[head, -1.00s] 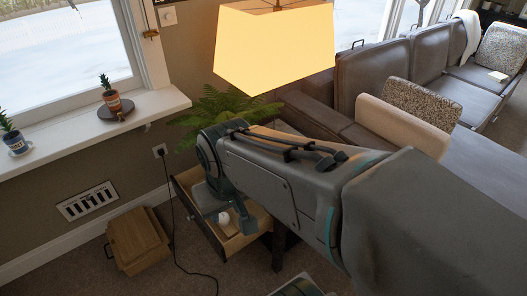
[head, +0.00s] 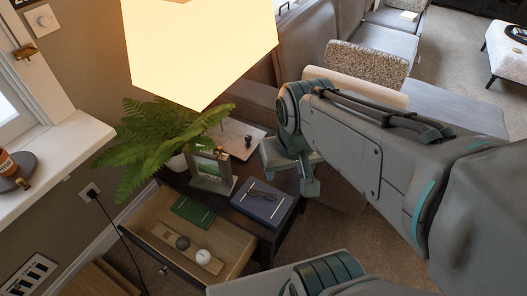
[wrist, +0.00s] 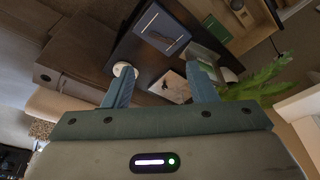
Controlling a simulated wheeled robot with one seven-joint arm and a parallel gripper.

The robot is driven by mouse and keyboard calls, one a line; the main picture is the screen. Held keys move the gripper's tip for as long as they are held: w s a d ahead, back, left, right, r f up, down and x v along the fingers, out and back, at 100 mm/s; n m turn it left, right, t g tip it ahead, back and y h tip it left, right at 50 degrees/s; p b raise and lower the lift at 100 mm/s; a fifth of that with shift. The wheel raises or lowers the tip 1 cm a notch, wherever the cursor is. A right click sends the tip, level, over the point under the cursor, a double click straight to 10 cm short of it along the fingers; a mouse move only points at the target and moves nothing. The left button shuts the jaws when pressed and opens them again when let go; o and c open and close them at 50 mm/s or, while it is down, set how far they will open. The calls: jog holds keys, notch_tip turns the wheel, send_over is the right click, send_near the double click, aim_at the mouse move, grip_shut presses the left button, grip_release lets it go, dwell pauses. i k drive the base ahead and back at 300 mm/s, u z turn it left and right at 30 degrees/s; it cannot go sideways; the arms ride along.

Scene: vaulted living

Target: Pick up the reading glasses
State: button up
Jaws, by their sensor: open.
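The reading glasses (head: 262,194) are dark and lie on top of a dark blue book (head: 268,210), near the front right of the small dark table. In the wrist view the book (wrist: 158,24) shows at the top, with the glasses (wrist: 180,43) as a thin dark shape near its edge. My gripper (head: 306,180) is open and empty, to the right of the book and apart from the glasses in the head view. In the wrist view its two fingers (wrist: 160,82) point up toward the table, with the book beyond their tips.
A picture frame (head: 212,170) stands left of the book, with a fern (head: 150,140) behind it. The drawer (head: 150,240) is open, holding a green book (head: 193,211) and a white ball (head: 203,256). A sofa (head: 345,35) stands behind.

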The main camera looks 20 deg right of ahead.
aim_at(253, 194)
jog(key=z, duration=2.25)
jog(key=i, duration=1.3)
jog(key=u, duration=3.2)
